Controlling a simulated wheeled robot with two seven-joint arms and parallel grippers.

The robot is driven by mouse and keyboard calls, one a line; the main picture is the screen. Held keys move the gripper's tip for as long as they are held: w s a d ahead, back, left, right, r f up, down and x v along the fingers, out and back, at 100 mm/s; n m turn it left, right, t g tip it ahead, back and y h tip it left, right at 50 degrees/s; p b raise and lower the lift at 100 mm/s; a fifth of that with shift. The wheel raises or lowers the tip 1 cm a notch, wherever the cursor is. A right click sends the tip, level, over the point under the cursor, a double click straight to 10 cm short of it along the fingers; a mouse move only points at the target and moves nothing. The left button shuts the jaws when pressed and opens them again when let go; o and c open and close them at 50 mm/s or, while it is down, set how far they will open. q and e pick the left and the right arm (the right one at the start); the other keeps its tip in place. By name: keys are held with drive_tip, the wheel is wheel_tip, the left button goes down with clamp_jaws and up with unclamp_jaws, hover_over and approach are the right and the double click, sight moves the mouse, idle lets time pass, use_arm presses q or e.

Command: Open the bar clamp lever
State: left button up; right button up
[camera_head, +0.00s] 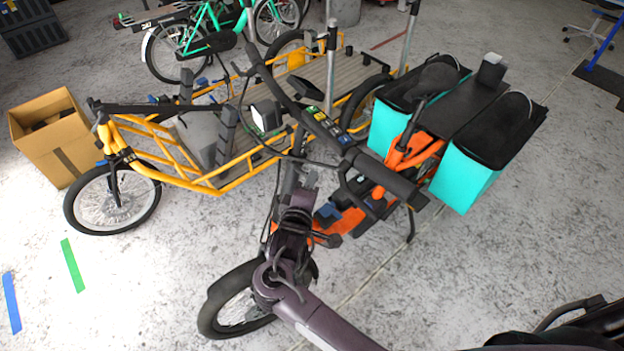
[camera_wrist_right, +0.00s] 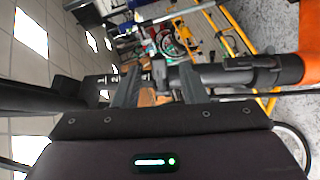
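The orange cargo bike (camera_head: 410,150) stands in the middle of the head view. Its black handlebar (camera_head: 330,130) runs diagonally above my right gripper (camera_head: 303,180), which comes up from below. In the right wrist view the handlebar's grip (camera_wrist_right: 250,72) points right. A small dark fitting, perhaps the bar clamp lever (camera_wrist_right: 159,72), shows between the fingertips of my right gripper (camera_wrist_right: 158,78). The fingers are apart. I cannot tell whether they touch it. In the head view the lever cannot be made out among dark parts. My left gripper is not in view.
A yellow cargo bike (camera_head: 205,180) stands close behind on the left, with a cardboard box (camera_head: 52,130) beyond it. Turquoise panniers (camera_head: 465,180) hang at the orange bike's rear. A green bike (camera_head: 205,40) stands at the back.

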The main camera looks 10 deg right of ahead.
drive_tip(key=v, duration=0.3)
drive_tip(key=shift+s+a+r, duration=0.15)
drive_tip(key=shift+s+a, duration=0.05)
drive_tip(key=shift+s, duration=0.15)
drive_tip(key=shift+c, duration=0.2)
